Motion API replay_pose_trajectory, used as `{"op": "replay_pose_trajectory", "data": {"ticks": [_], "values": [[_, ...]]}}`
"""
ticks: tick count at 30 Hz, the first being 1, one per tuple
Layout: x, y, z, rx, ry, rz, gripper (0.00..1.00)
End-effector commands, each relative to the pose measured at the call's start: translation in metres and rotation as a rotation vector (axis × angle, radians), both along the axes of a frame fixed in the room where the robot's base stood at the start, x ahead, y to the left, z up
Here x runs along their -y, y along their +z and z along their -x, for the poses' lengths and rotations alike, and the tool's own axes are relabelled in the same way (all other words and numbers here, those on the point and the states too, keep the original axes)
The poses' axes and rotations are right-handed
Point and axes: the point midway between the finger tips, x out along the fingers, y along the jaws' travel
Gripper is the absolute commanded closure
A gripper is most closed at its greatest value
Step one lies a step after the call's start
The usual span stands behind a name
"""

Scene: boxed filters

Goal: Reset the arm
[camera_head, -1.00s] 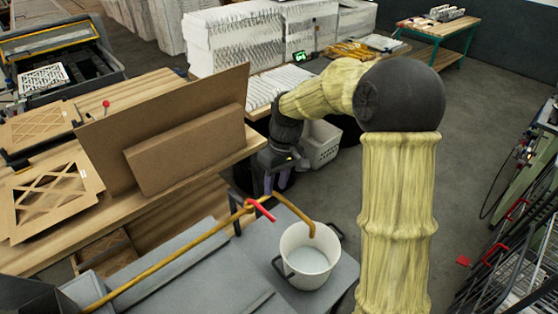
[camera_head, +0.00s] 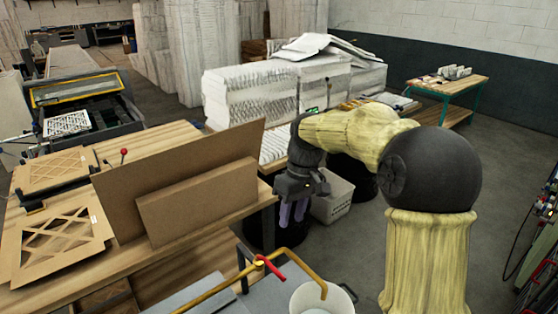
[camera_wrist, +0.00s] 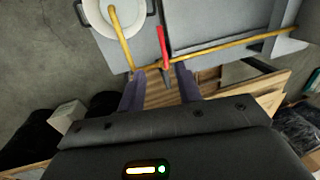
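My gripper (camera_head: 291,212) hangs at the end of my arm, in front of the right end of the wooden workbench (camera_head: 190,228) in the head view. Its purple fingers point down. In the wrist view my gripper (camera_wrist: 160,80) shows two fingers spread apart, with nothing between them but the scene beyond. My yellow-sleeved arm bends from the right side of the head view over to the gripper.
A white bucket (camera_head: 322,298) stands below on a grey surface beside a yellow pipe (camera_head: 305,262) with a red handle (camera_head: 271,268). Brown panels (camera_head: 200,200) lean on the workbench. A white crate (camera_head: 333,200) stands behind my gripper. Open floor (camera_head: 450,150) lies at the right.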

Motion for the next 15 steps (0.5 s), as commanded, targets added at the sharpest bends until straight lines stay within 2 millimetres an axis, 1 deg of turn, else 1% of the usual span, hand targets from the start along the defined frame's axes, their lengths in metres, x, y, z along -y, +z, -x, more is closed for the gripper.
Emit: {"op": "replay_pose_trajectory", "data": {"ticks": [4, 8, 15], "values": [[0.003, -0.007, 0.008, 0.013, -0.032, 0.018, 0.66], [0.013, -0.023, 0.023, 0.041, -0.108, 0.051, 0.66], [0.041, -0.056, 0.065, 0.124, -0.292, 0.106, 0.66]]}}
